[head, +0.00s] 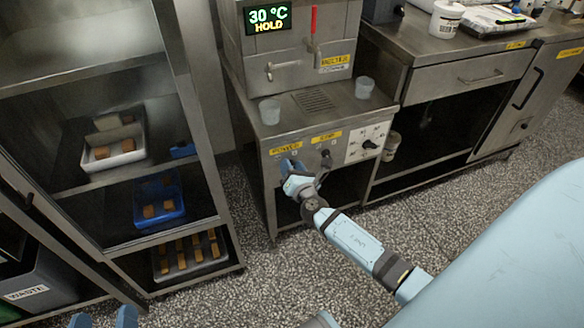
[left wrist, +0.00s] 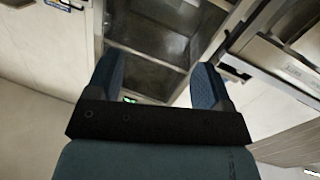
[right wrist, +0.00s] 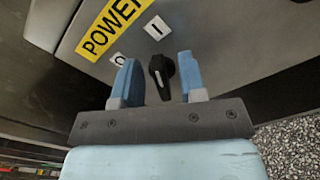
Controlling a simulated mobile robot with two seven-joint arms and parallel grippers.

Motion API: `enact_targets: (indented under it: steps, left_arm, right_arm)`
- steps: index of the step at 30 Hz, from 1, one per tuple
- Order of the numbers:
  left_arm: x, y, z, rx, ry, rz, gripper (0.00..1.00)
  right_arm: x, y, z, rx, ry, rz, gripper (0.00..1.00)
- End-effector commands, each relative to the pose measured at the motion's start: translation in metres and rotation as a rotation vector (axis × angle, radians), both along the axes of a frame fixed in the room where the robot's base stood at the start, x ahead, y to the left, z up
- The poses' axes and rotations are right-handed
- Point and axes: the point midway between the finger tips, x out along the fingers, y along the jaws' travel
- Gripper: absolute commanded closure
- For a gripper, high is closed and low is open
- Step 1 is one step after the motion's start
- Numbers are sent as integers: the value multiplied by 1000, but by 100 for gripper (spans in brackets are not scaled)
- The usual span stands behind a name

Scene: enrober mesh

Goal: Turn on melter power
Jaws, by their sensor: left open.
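The steel melter (head: 300,45) stands at the back middle, and its display (head: 268,18) reads 30 °C HOLD. On its base front is a yellow POWER label (head: 286,147), which also shows in the right wrist view (right wrist: 114,24). Below the label, a black power knob (right wrist: 160,77) with a white line sits beside O and I marks. My right gripper (right wrist: 157,65) is open, with one finger on each side of the knob; a gap shows between them. In the head view my right gripper (head: 291,168) hides the knob. My left gripper (head: 103,320) is open and empty at the bottom left.
A second black knob (head: 326,158) and a dial panel (head: 368,142) are right of the power knob. The speckled floor in front is free.

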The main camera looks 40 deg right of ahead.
Motion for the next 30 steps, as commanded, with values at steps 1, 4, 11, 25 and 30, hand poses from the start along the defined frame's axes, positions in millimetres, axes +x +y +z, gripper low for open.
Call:
enact_targets:
  steps: [1, 4, 11, 25, 30]
  left_arm:
    - [0, 0, 0, 0, 0, 0, 26]
    - [0, 0, 0, 0, 1, 0, 26]
    - [1, 1, 0, 10, 10, 3, 26]
    - [-4, 7, -17, 41, 70, 16, 26]
    - [-4, 7, -19, 44, 74, 15, 26]
  right_arm:
    - [0, 0, 0, 0, 0, 0, 62]
    - [-1, 0, 0, -1, 0, 0, 62]
    - [-31, 7, 0, 0, 2, 0, 62]
    - [-123, 29, -1, -1, 2, 1, 62]
    - [-133, 32, 0, -1, 0, 0, 62]
